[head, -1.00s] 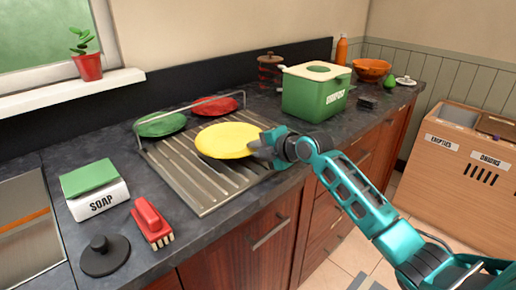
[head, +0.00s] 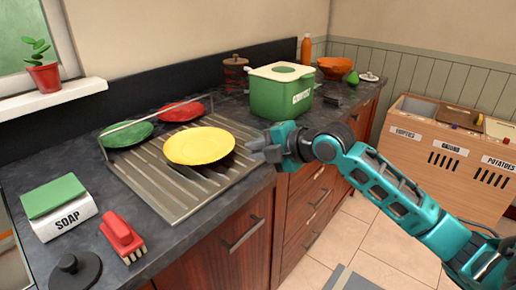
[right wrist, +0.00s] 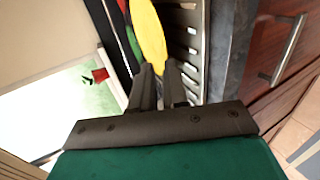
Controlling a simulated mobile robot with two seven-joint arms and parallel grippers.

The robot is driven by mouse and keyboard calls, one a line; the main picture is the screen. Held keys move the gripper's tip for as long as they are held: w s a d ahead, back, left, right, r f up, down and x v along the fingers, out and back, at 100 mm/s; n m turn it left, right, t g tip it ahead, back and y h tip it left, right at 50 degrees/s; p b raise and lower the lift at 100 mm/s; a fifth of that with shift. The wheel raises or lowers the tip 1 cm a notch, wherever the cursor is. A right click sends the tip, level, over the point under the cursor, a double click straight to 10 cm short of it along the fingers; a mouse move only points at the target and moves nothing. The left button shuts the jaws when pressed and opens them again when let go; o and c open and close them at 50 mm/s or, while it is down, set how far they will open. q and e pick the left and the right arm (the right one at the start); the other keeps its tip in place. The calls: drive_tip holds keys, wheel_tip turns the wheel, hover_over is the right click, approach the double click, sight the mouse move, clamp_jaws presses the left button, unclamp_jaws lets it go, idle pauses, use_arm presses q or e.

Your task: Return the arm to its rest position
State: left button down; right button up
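My right gripper (head: 255,151) is at the right edge of the metal drying rack (head: 176,205), just to the right of the yellow plate (head: 199,146). In the right wrist view its two dark fingers (right wrist: 159,68) stand a little apart with nothing between them. The yellow plate also shows in the right wrist view (right wrist: 148,35), beyond the fingertips. In the head view a gap shows between plate and fingers. The yellow plate rests on the rack in front of a green plate (head: 127,134) and a red plate (head: 182,111). My left gripper is not in view.
A green canister (head: 280,98) stands behind my right gripper on the counter. Soap (head: 66,220), a red brush (head: 122,236) and a black knob-like lid (head: 75,272) are at the left front. Wooden bins (head: 440,160) stand at the right. Open floor lies between.

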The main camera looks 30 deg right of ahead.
idle(0.4)
drive_tip(key=s+a+f+m, duration=0.1)
drive_tip(key=f, duration=0.1)
drive_tip(key=s+a+f+m+g, duration=0.1)
drive_tip(key=s+f, duration=0.1)
drive_tip(key=f, duration=0.1)
drive_tip(key=s+a+f+m+g, duration=0.1)
drive_tip(key=s+a+f, duration=0.1)
drive_tip(key=f, duration=0.1)
drive_tip(key=shift+s+m+h, duration=0.25)
drive_tip(key=shift+m+h, duration=0.05)
drive_tip(key=s+a+f+m+g+h, duration=0.1)
drive_tip(key=s+a+f+m+g, duration=0.1)
drive_tip(key=s+f+m, duration=0.45)
drive_tip(key=s+a+f+m+g+h, duration=0.15)
drive_tip(key=s+m, duration=0.25)
drive_tip(key=s, duration=0.6)
drive_tip(key=s+a+f+m+g+h, duration=0.1)
drive_tip(key=s+f+m+g, duration=0.2)
drive_tip(key=s+m, duration=0.4)
drive_tip(key=w+a+f+n+t+y, duration=0.1)
drive_tip(key=w+a+f+t, duration=0.1)
drive_tip(key=w+f+t, duration=0.5)
wheel_tip(320, 180, down, 2)
drive_tip(key=shift+a+n+y, duration=0.35)
drive_tip(key=shift+a, duration=0.05)
drive_tip(key=shift+w, duration=0.1)
